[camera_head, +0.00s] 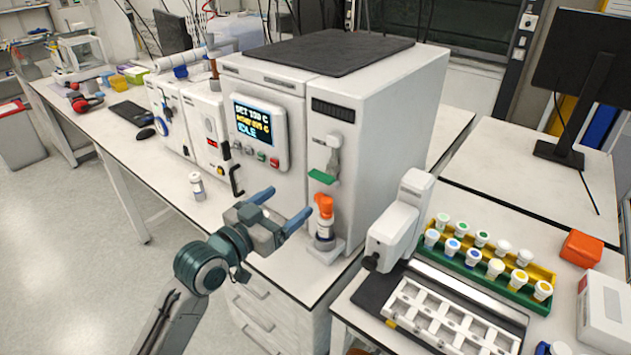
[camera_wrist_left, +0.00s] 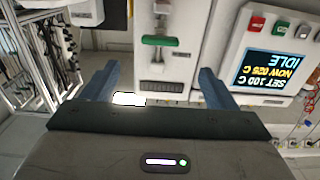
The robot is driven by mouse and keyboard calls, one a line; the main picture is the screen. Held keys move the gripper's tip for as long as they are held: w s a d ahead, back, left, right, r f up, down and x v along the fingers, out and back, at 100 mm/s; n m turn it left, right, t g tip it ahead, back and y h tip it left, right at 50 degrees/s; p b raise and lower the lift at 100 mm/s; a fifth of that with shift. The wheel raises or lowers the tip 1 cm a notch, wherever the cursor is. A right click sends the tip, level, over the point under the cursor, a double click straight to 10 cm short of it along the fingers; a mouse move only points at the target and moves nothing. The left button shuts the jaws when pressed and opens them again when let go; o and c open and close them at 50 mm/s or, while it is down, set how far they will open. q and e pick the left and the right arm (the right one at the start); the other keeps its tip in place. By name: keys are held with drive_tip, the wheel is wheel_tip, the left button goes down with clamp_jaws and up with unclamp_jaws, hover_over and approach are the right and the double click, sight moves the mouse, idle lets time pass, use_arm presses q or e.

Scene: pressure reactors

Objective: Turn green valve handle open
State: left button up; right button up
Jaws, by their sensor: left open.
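The green valve handle (camera_head: 322,176) is a short flat bar on the front of the white reactor (camera_head: 376,130), below a grey fitting. It lies roughly level. In the left wrist view, which is upside down, the handle (camera_wrist_left: 160,41) shows beyond the gap between my fingers. My left gripper (camera_head: 282,207) is open and empty, in front of the reactor, lower than the handle and to its left in the head view. The wrist view shows both blue fingers (camera_wrist_left: 158,70) apart, not touching the handle. My right gripper is not in view.
An orange-capped vial (camera_head: 324,207) stands in a holder just below the handle. The reactor screen (camera_head: 253,123) reads IDLE. A small white bottle (camera_head: 197,186) stands on the bench at left. A white dispenser (camera_head: 398,222) and a vial rack (camera_head: 524,298) are at right.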

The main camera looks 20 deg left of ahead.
sight(318, 180)
use_arm(q)
drive_tip(key=p+x, duration=0.3)
drive_tip(key=x, duration=0.6)
drive_tip(key=shift+w+d, duration=0.1)
drive_tip(key=shift+w, duration=0.05)
drive_tip(key=shift+w+d+f, duration=0.1)
drive_tip(key=shift+w+d, duration=0.05)
drive_tip(key=shift+w, duration=0.35)
drive_tip(key=c, duration=1)
